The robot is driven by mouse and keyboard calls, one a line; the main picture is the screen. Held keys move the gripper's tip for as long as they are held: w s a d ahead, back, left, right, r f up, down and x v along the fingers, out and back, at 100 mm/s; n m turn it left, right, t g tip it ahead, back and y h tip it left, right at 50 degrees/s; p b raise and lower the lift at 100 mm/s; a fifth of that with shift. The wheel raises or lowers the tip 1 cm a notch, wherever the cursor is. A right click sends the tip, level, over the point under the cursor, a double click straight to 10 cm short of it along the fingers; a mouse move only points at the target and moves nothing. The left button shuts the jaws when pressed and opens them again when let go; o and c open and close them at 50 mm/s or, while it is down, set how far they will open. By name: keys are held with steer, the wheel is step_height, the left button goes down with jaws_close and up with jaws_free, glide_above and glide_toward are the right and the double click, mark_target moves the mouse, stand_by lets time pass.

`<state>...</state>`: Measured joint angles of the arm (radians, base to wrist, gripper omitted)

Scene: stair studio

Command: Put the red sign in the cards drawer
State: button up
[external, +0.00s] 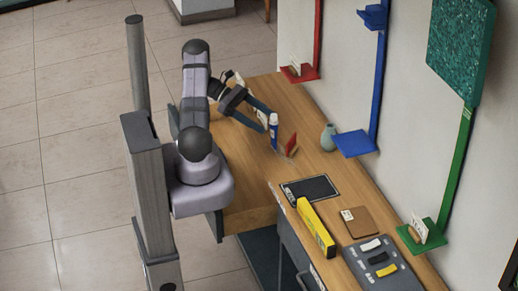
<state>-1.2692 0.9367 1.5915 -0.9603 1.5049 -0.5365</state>
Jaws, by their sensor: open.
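A small red sign (291,144) stands on the wooden desk, just beyond a white and blue bottle (273,126). My gripper (267,120) is open over the far part of the desk, with its fingers pointing toward the bottle and the sign. The sign is slightly beyond the fingertips and apart from them. Something pale shows between the fingers; I cannot tell what it is. A grey drawer unit (290,238) is under the near part of the desk. I cannot read any label on it, and its drawer fronts are mostly hidden.
A grey-green vase (328,138) stands right of the sign. A dark pad (311,188), a yellow box (316,229), a brown board (361,222) and a grey tray (385,266) lie nearer. Red (300,75), blue (354,144) and green (423,238) shelves jut from the wall.

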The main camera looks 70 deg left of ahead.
steer(key=c, duration=0.9)
steer(key=shift+o, duration=0.2)
steer(key=shift+r, duration=0.1)
step_height(320, 180, up, 11)
steer(key=m+g+y+p, duration=0.3)
steer(key=m+y+p, duration=0.2)
steer(key=m+y, duration=1.2)
glide_above(291, 139)
steer(key=s+d, duration=0.1)
steer(key=d, duration=0.1)
steer(key=m+h, duration=0.1)
steer(key=f, duration=1.2)
steer(key=shift+s+a+f, duration=0.15)
steer(key=shift+a, duration=0.2)
steer(key=shift+f, duration=0.7)
